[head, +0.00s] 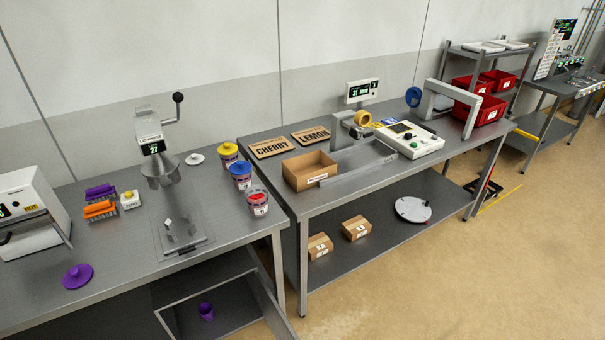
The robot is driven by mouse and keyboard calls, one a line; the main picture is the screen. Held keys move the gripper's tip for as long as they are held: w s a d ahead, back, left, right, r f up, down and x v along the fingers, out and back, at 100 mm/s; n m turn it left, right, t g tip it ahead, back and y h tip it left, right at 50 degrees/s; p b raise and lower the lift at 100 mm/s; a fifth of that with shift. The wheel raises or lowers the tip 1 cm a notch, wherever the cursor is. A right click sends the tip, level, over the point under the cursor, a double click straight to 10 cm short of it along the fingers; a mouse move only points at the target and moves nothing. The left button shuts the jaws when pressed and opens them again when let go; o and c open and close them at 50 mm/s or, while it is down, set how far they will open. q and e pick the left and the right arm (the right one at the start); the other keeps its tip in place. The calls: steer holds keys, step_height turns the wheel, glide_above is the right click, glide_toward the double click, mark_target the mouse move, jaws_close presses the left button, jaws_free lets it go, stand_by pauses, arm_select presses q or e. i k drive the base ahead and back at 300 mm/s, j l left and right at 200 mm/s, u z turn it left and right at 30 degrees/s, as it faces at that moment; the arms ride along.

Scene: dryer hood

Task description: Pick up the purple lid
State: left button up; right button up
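The purple lid (77,276) is a round disc with a small knob on top. It lies flat on the left steel table (120,290), near its front edge, at the lower left of the head view. Nothing touches it. Neither of my grippers shows in the head view.
A white heated box (30,205) stands behind-left of the lid. Purple and orange brushes (100,201) and a hand press (158,160) stand behind it. Several coloured tubs (241,176) are at the table's right. A purple cup (206,311) sits in the open bin below. Table around the lid is clear.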

mark_target(77, 277)
steer(key=u, duration=1.75)
